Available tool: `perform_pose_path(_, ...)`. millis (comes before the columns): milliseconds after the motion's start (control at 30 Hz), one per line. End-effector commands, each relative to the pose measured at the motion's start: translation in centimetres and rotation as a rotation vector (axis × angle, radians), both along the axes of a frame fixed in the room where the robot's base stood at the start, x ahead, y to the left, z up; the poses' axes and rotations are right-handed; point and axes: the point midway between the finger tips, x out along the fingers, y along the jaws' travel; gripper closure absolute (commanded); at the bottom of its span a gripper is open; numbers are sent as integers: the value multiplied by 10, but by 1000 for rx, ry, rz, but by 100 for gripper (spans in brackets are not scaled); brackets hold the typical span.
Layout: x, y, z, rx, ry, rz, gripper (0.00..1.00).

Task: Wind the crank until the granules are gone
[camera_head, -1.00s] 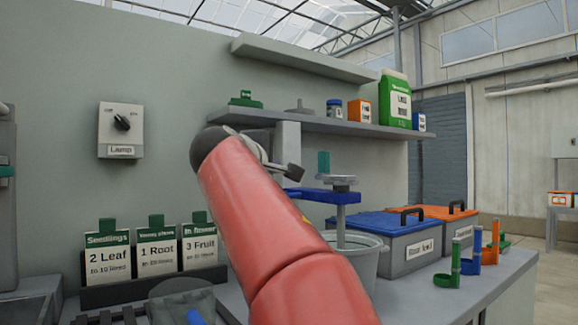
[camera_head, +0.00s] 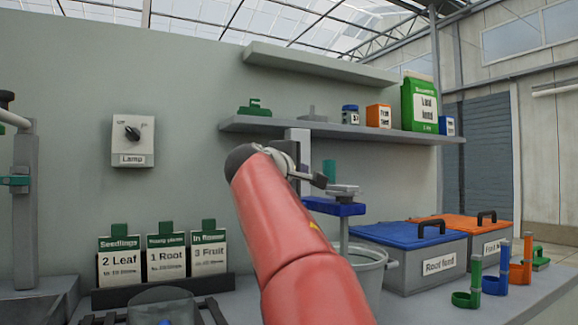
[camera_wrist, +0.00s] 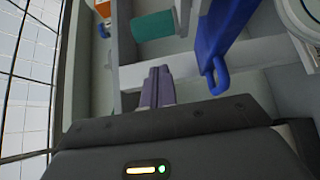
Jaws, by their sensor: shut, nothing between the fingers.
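A crank stands at the back of the bench, left of the blue-lidded box. Its blue arm (camera_head: 322,206) has an upright teal handle (camera_head: 329,171), with a grey disc (camera_head: 343,190) beside it. Below it is a grey bucket (camera_head: 371,272), partly hidden by my arm; I see no granules. My gripper (camera_head: 318,181) appears just left of the handle. In the wrist view, my gripper's fingers (camera_wrist: 158,86) are together and empty. The teal handle (camera_wrist: 154,38) shows ahead of them, apart in the picture, and the blue arm (camera_wrist: 219,38) lies to their right.
A blue-lidded box (camera_head: 432,262) and an orange-lidded box (camera_head: 490,243) stand at right, with small coloured holders (camera_head: 495,282) in front. A shelf (camera_head: 270,128) with packets runs above. A label rack (camera_head: 165,286) stands at left, with a lamp switch (camera_head: 132,141) on the wall.

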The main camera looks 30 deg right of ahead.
Motion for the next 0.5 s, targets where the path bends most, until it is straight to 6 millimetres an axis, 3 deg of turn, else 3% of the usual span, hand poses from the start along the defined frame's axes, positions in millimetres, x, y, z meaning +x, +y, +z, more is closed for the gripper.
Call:
perform_pose_path(200, -8, -26, 1, 0, -2, -2, 100)
perform_pose_path(500, -8, -31, 1, -1, -2, 0, 100)
